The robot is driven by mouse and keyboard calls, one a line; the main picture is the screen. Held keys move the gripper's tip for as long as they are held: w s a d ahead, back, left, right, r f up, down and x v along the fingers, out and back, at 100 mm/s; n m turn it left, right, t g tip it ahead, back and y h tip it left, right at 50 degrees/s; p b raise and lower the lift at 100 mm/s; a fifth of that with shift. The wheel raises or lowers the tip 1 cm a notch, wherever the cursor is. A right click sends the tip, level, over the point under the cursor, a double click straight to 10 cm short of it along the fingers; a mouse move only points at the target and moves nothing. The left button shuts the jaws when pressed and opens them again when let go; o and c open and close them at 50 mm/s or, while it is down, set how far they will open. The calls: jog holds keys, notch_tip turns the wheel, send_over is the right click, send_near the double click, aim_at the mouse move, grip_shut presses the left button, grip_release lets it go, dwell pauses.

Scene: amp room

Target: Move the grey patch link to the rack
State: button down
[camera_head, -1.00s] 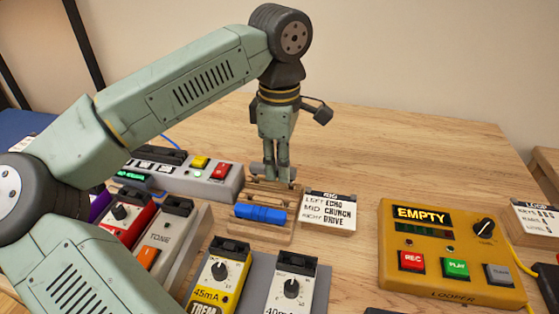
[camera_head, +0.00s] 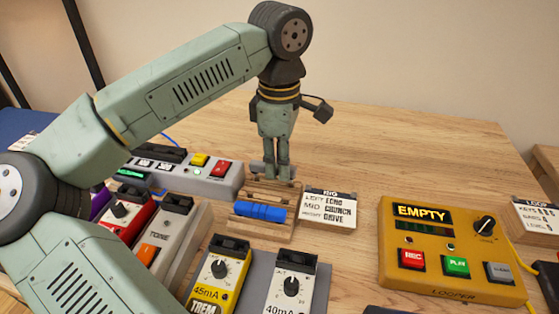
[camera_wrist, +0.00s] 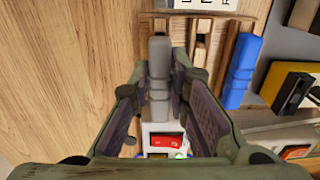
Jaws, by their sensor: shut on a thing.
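The grey patch link (camera_wrist: 159,75) is a grey stick-like piece between my gripper's (camera_wrist: 160,105) two fingers in the wrist view. In the head view my gripper (camera_head: 277,172) points down over the far side of the wooden rack (camera_head: 285,229), shut on the link. One end of the link (camera_head: 257,168) shows left of the fingers; the rest is mostly hidden by them. A blue patch link (camera_head: 260,211) lies across the near part of the rack. It also shows in the wrist view (camera_wrist: 240,72), beside the grey link. I cannot tell whether the grey link touches the rack.
A label card (camera_head: 330,208) stands right of the rack. A grey power strip with switches (camera_head: 212,178) is close on the left. Yellow and white pedals (camera_head: 222,278) stand in front. A yellow looper (camera_head: 455,250) is at right. The table behind is clear.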

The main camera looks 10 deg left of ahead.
jog(key=shift+f+b, duration=0.8)
jog(key=shift+f, duration=0.2)
dwell(1.2)
jog(key=c, duration=1.4)
grip_release()
jog(key=shift+c, duration=0.2)
jog(key=shift+o, duration=0.4)
jog(key=o, duration=0.3)
jog(key=shift+r, duration=0.15)
jog(key=shift+r+p, duration=2.5)
jog(key=shift+r, duration=0.9)
